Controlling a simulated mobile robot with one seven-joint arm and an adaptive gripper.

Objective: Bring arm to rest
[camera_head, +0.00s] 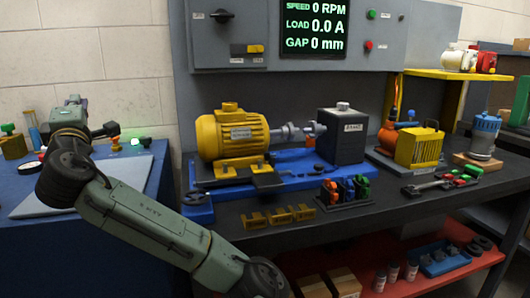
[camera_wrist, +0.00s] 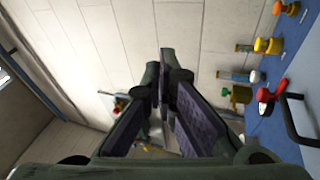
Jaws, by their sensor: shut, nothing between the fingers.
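My gripper (camera_wrist: 165,78) shows in the wrist view with its two dark fingers close together and nothing between them. In the head view my arm is folded over the blue table (camera_head: 22,184) at the left. Its wrist end is above the back of that table, apart from the dark bench with the motor. The fingertips are hard to make out there.
A yellow motor (camera_head: 233,136) and a grey brake box (camera_head: 341,137) sit on a blue base on the dark bench (camera_head: 420,206). Small fittings, including a red knob (camera_wrist: 264,95), stand at the blue table's edge in the wrist view. A pale wall is behind.

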